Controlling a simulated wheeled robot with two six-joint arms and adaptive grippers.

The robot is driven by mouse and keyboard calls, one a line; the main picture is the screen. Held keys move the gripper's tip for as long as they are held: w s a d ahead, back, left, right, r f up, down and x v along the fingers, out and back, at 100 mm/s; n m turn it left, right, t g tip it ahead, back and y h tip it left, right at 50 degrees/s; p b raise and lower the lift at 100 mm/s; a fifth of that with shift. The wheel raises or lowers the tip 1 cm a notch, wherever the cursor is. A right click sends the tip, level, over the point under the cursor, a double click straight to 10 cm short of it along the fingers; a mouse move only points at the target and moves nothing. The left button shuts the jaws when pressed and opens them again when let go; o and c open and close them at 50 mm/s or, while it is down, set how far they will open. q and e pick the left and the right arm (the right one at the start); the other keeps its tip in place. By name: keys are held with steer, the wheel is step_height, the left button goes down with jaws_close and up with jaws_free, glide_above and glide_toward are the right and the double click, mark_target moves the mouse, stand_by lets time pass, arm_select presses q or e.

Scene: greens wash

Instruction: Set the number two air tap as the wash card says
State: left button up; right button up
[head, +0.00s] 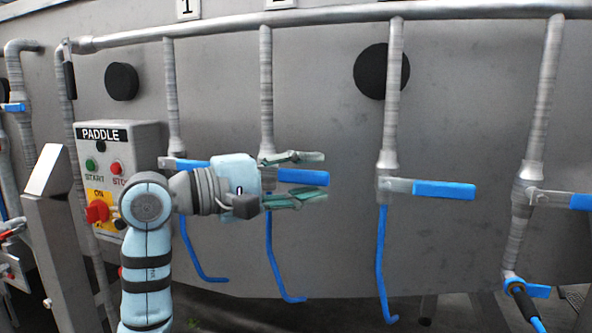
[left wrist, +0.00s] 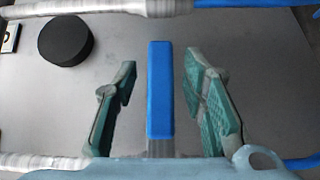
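The number two tap's blue lever (head: 303,176) points right, level, from the second down pipe (head: 266,90), below the partly cut-off "2" plate (head: 281,3). My left gripper (head: 318,176) is open, one finger above the lever and one below. In the left wrist view the blue lever (left wrist: 160,90) lies between the two fingers of the left gripper (left wrist: 161,80), with a gap on each side. My right gripper is not in view. No wash card is in view.
Left are the "1" plate (head: 187,9), its tap lever (head: 188,164) and the paddle control box (head: 150,143). Right is another tap with a level blue lever (head: 443,190). Blue hoses (head: 277,270) hang below. A grey header pipe (head: 330,17) runs above.

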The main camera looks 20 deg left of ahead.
arm_select(q)
steer(key=shift+d, duration=0.1)
steer(key=shift+c, duration=0.2)
steer(key=shift+w, duration=0.1)
jaws_close()
